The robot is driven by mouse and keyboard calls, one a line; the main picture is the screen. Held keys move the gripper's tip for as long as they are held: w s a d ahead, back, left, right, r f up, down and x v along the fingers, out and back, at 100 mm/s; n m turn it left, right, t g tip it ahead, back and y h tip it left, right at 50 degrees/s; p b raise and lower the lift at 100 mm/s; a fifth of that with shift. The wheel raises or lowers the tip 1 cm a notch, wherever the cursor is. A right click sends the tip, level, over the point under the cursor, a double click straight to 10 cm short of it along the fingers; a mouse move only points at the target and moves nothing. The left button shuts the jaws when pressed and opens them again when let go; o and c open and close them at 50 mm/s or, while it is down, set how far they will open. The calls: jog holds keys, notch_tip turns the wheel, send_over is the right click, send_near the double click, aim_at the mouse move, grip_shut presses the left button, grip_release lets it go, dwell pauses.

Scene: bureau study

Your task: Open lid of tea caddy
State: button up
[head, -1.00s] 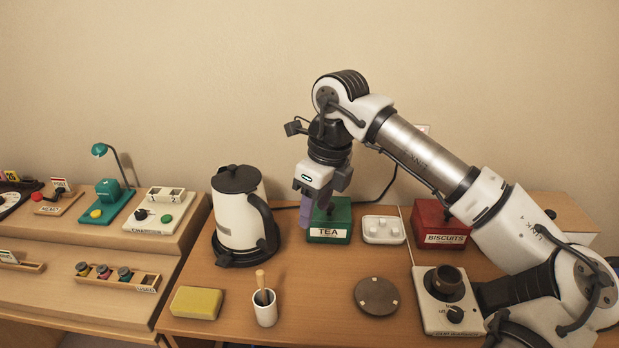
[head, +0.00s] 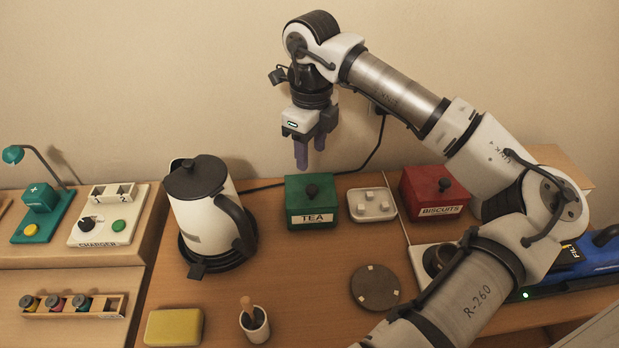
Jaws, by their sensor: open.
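The tea caddy (head: 311,207) is a green box with a white TEA label on its front. It stands on the wooden desk behind the round disc.
A white kettle (head: 203,208) stands left of the caddy. A white tray (head: 371,216) with small white pieces and a red BISCUITS box (head: 425,196) are to its right. A grey disc (head: 375,287), yellow sponge (head: 174,327) and white cup (head: 256,328) are in front.

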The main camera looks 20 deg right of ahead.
aim_at(311, 187)
notch_tip(311, 187, down, 10)
jog(key=shift+w+f+p, duration=0.1)
jog(key=shift+p, duration=0.95)
grip_shut()
